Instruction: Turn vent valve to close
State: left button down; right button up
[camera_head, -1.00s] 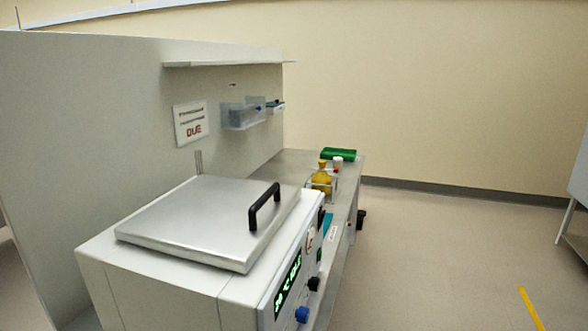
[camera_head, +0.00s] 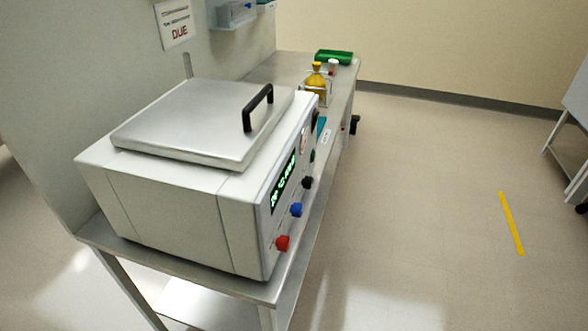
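A white box-shaped machine (camera_head: 165,205) with a flat metal lid (camera_head: 195,120) and a black lid handle (camera_head: 257,107) stands on the near end of a metal bench. Its right-facing front panel has a lit green display (camera_head: 283,182). Below the display are a red knob (camera_head: 283,243), a blue knob (camera_head: 296,209) and a black knob (camera_head: 308,182). I cannot tell from the labels which knob is the vent valve, or how each is turned. Neither of my grippers is in view.
The metal bench (camera_head: 290,68) runs back along a grey partition, holding a yellow-capped bottle (camera_head: 316,82) and a green tray (camera_head: 334,57). Another table (camera_head: 560,130) stands at the far right.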

aim_at(296, 209)
jog(key=u, duration=0.35)
jog(key=i+l+u, duration=0.1)
jog(key=l+u, duration=0.15)
jog(key=u, duration=0.2)
jog(key=l+u, duration=0.25)
jog(key=u, duration=0.2)
jog(key=l+u, duration=0.3)
jog(key=u, duration=0.2)
jog(key=i+l, duration=0.05)
